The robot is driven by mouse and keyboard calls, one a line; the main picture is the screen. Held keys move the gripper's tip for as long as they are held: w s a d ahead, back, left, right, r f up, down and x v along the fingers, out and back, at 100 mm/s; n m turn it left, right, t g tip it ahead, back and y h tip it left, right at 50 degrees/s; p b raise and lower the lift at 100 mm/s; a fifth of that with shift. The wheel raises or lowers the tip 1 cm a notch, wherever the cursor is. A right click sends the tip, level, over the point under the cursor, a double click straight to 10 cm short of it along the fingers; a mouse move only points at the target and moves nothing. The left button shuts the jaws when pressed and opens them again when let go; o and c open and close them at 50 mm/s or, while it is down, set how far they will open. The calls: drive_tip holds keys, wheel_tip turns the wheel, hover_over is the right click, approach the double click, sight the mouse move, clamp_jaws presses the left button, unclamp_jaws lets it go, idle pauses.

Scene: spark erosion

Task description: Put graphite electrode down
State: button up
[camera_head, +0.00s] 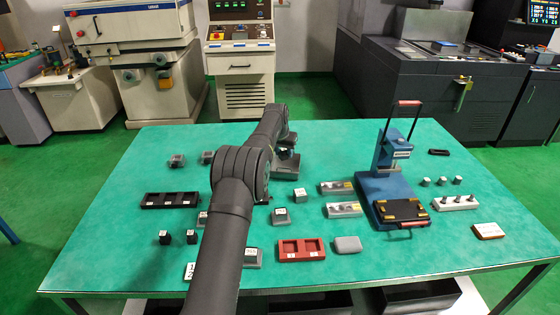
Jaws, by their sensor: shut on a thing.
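My gripper (286,170) is at the far end of my dark arm, over the back middle of the green table. It is small and dark here, and my own wrist partly covers it. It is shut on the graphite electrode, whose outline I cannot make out. Two small black blocks with pale tops, a left one (163,238) and a right one (191,237), stand on the table at front left. Behind them lies a black tray (155,200) with pale labels in it. I cannot tell the gap between gripper and table.
A blue press (384,182) with a red handle stands right of centre. Grey holders (345,210), a red two-pocket tray (285,254), a grey rounded block (347,245) and a pin rack (455,203) lie around. My arm crosses the table's middle. The right front corner is clear.

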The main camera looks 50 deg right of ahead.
drive_tip(key=shift+w+f, duration=0.6)
drive_tip(key=shift+w, duration=0.35)
drive_tip(key=shift+f, duration=1.9)
drive_tip(key=shift+f, duration=0.15)
drive_tip(key=o, duration=1)
drive_tip(key=v, duration=1.2)
drive_tip(key=shift+a, duration=0.1)
